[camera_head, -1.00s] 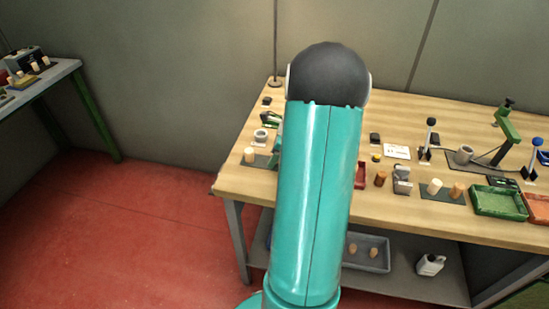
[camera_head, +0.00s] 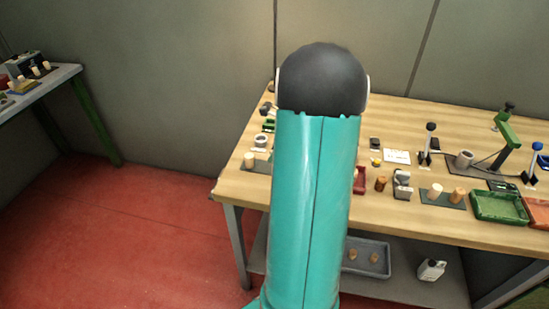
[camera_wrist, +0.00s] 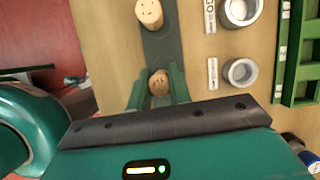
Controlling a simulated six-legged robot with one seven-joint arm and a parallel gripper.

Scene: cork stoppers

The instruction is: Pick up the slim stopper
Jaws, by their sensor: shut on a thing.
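The slim stopper (camera_wrist: 159,84), a light brown cork, stands between the two green fingers of my gripper (camera_wrist: 157,77) in the wrist view. My gripper is shut on it, over a dark grey mat (camera_wrist: 162,45). A second, wider-looking pale stopper (camera_wrist: 149,13) stands on the same mat, apart from my gripper. It also shows in the head view (camera_head: 249,160) near the bench's left end. In the head view my own arm hides the gripper and the held stopper.
Two metal rings, one upper (camera_wrist: 239,10) and one lower (camera_wrist: 241,73), lie beside labels right of the mat. A green rack (camera_wrist: 297,60) is farther right. Other stoppers (camera_head: 436,190), a green tray (camera_head: 499,207) and a green stand (camera_head: 508,130) occupy the workbench (camera_head: 300,100) farther right.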

